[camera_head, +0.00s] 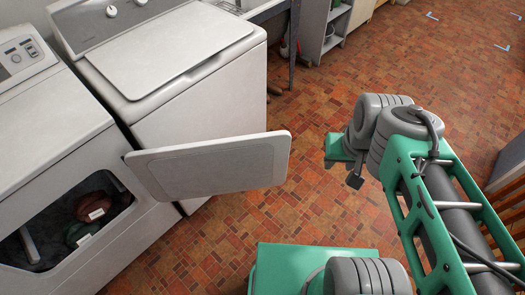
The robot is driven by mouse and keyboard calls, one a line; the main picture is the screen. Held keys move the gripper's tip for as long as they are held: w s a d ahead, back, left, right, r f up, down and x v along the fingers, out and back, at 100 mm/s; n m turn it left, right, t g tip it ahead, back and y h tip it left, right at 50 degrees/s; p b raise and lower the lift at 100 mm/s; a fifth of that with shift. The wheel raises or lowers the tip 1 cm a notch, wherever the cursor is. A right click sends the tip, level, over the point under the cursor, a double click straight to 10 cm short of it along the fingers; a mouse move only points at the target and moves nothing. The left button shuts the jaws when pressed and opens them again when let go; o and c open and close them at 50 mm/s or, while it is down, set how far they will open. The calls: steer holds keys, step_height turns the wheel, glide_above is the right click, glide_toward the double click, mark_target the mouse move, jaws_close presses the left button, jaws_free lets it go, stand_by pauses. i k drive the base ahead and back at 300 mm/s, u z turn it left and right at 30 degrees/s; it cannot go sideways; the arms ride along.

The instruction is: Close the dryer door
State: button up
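The dryer (45,150) is the white machine at the left, with its front opening showing dark inside. Its white door (212,168) stands wide open, sticking out to the right from the right side of the opening. My gripper end (352,172) is to the right of the door's free edge, apart from it, with brick floor showing between them. The fingers are not clearly visible, as the wrist and arm hide most of them, so I cannot tell whether they are open or shut.
A reddish bundle (93,207) and a green one (80,234) lie inside the dryer. A white washer (170,65) stands beside it, lid down. A shelf unit (325,25) is at the back. The brick floor (300,110) is clear around the door.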

mark_target(229, 165)
steer(key=z, duration=0.45)
steer(key=i, duration=3.45)
steer(key=u, duration=4.65)
